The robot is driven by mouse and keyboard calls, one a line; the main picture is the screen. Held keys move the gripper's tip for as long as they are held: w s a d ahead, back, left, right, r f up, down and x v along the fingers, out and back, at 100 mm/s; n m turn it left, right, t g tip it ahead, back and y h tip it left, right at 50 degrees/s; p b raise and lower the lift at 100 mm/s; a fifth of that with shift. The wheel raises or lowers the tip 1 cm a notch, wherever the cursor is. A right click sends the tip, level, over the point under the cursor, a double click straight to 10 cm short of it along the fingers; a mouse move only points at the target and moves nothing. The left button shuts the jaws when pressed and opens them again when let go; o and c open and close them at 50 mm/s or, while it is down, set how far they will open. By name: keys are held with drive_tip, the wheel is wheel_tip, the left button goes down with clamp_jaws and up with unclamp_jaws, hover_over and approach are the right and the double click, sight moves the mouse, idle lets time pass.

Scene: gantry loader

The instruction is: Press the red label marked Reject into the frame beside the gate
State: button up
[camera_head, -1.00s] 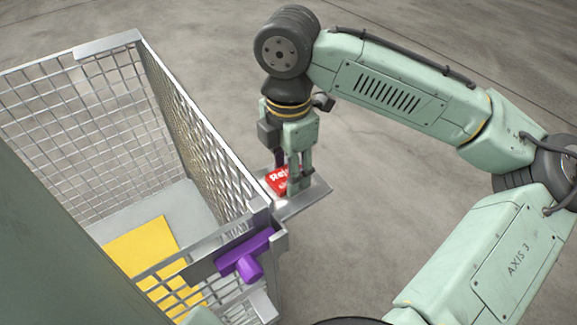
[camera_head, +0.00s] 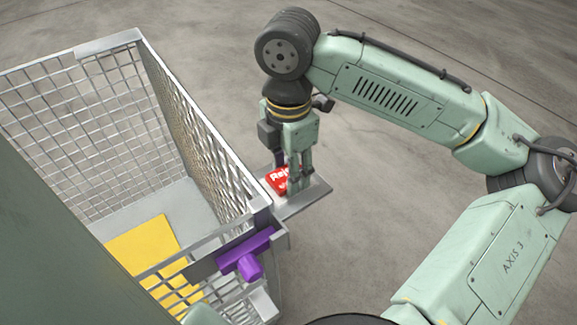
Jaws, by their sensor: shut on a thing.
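The red label (camera_head: 277,180) with white lettering, partly hidden by my gripper's fingers, is at a small grey metal plate (camera_head: 312,195) on the cage's outer right side. My gripper (camera_head: 292,183) points down over this plate and is shut on the label. I cannot tell whether the label touches the plate. The gate side of the cage carries a purple latch (camera_head: 247,262) with a knob, near the cage's front corner. I cannot make out a separate label frame; the fingers cover part of the plate.
A wire mesh cage (camera_head: 205,140) with metal rails fills the left side. A yellow sheet (camera_head: 145,248) lies on its grey floor. The cage's right wall and corner post stand close beside my gripper. Bare concrete floor lies behind and to the right.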

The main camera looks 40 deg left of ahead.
drive_tip(key=shift+f, duration=0.2)
drive_tip(key=shift+f, duration=0.2)
drive_tip(key=o, duration=1.1)
drive_tip(key=shift+o, duration=0.2)
drive_tip(key=o, duration=0.4)
drive_tip(key=shift+o, duration=0.2)
drive_tip(key=shift+r, duration=0.15)
